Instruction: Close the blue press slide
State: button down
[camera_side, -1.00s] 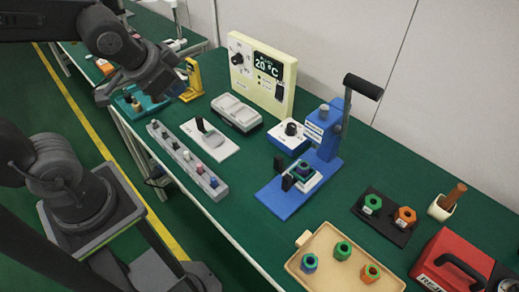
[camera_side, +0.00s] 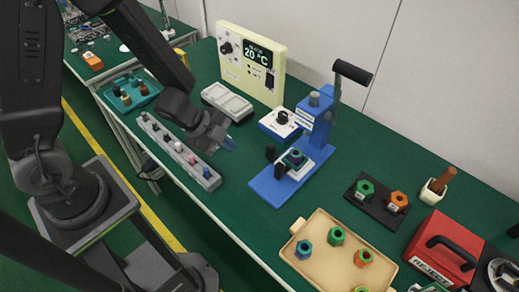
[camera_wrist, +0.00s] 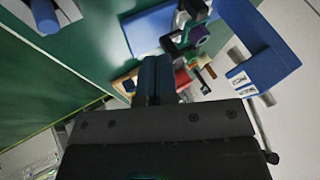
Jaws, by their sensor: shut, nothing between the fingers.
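The blue press (camera_side: 318,125) stands mid-table with its lever raised. Its slide (camera_side: 292,167), a pale plate with black upright tabs, sits on the blue base in front of the press head. A dark hex nut (camera_side: 296,156) rests on the slide. The slide looks pulled out toward the front edge; its exact travel is hard to tell. My gripper (camera_side: 229,143) is shut and empty, left of the slide and apart from it. In the wrist view my shut fingers (camera_wrist: 154,78) point toward the press base (camera_wrist: 150,32), with the nut (camera_wrist: 199,34) beyond them.
A grey rail with several knobs (camera_side: 180,150) lies beneath and left of my gripper. A white-and-blue dial box (camera_side: 281,123) stands behind the slide. A tan tray with hex nuts (camera_side: 318,270) lies in front right. Green table shows between my gripper and the press.

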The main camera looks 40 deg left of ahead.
send_near(269, 158)
jog(key=f, duration=0.1)
jog(key=s+d+f, duration=0.1)
jog(key=d+f, duration=0.1)
jog(key=f, duration=0.1)
jog(key=shift+s+d+f, duration=0.1)
jog(key=shift+s, duration=0.2)
jog(key=w, duration=0.2)
jog(key=shift+w, duration=1.05)
jog(key=w, duration=0.3)
jog(key=shift+w, duration=0.85)
